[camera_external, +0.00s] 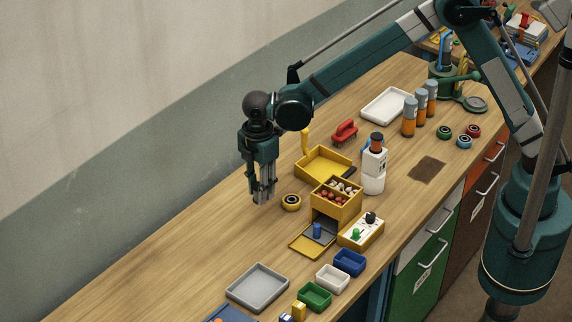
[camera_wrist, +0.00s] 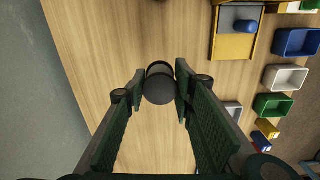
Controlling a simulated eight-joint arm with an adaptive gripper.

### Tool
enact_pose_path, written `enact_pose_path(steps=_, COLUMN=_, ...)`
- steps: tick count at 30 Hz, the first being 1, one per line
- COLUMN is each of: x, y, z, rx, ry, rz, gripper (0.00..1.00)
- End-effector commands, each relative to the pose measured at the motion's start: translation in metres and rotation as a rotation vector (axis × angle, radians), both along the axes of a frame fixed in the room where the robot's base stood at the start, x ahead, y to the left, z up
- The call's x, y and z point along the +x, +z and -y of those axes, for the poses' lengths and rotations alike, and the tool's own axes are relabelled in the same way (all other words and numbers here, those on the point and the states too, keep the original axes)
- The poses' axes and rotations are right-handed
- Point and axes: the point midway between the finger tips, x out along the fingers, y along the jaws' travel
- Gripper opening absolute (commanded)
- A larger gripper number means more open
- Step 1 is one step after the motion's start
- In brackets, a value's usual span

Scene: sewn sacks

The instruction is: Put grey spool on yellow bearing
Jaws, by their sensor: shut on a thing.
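My gripper (camera_external: 262,196) is upright above the left part of the bench, with its fingers pointing down. In the wrist view its two fingers close on a dark grey round piece, the grey spool (camera_wrist: 160,86), held between the fingertips. In the external view the fingers mostly hide the spool. The yellow bearing (camera_external: 291,202), a ring with a dark centre, lies on the wood just right of the fingertips, apart from them in the picture. I cannot make out the bearing in the wrist view. The exact height of the spool above the bench is hard to tell.
A yellow tray (camera_external: 309,166) and a yellow box of small balls (camera_external: 336,207) stand right of the bearing. A grey tray (camera_external: 236,289) and small coloured bins (camera_external: 314,303) are nearer the front. The wood left of my gripper is bare.

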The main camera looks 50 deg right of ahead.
Motion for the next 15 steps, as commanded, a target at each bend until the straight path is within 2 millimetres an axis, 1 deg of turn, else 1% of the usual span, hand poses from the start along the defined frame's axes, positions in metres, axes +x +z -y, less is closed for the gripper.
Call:
enact_pose_path(steps=1, x=0.001, y=0.004, z=0.021, rx=0.0, ry=-0.011, rz=0.0, gripper=0.14)
enact_pose_path(steps=6, x=-0.001, y=0.009, z=0.077, rx=0.0, ry=-0.032, rz=0.001, gripper=0.14)
enact_pose_path(steps=9, x=-0.004, y=0.011, z=0.104, rx=0.0, ry=-0.041, rz=0.001, gripper=0.14)
enact_pose_path(steps=12, x=-0.007, y=0.012, z=0.123, rx=0.0, ry=-0.047, rz=0.001, gripper=0.14)
enact_pose_path(steps=15, x=-0.009, y=0.013, z=0.136, rx=0.0, ry=-0.051, rz=0.001, gripper=0.14)
